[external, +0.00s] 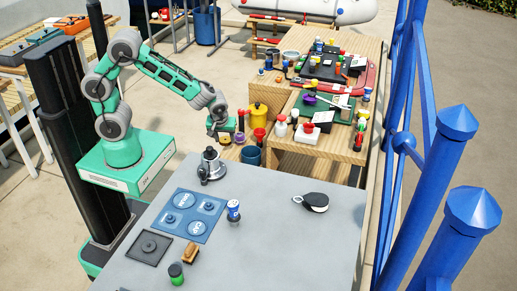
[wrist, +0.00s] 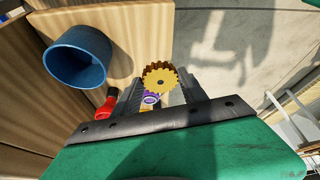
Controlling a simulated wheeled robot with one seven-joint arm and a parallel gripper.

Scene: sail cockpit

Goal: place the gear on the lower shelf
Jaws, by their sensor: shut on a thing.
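A golden toothed gear (wrist: 160,79) shows between the fingers of my gripper (wrist: 155,92) in the wrist view. The gripper is shut on it, and the exact contact is partly hidden. A purple ring-like thing (wrist: 151,99) shows just behind the gear, close to the fingers. In the external view my gripper (external: 228,135) hangs by the left edge of the low wooden shelf (external: 231,153), beside the tiered wooden bench. The gear is too small there to make out clearly.
A blue cup (external: 251,156) and a red-topped bottle (external: 259,136) stand on the low shelf; the cup also shows in the wrist view (wrist: 78,56). A yellow canister (external: 259,114) stands behind. The grey table (external: 290,245) is in front. Blue railings (external: 425,90) line the right.

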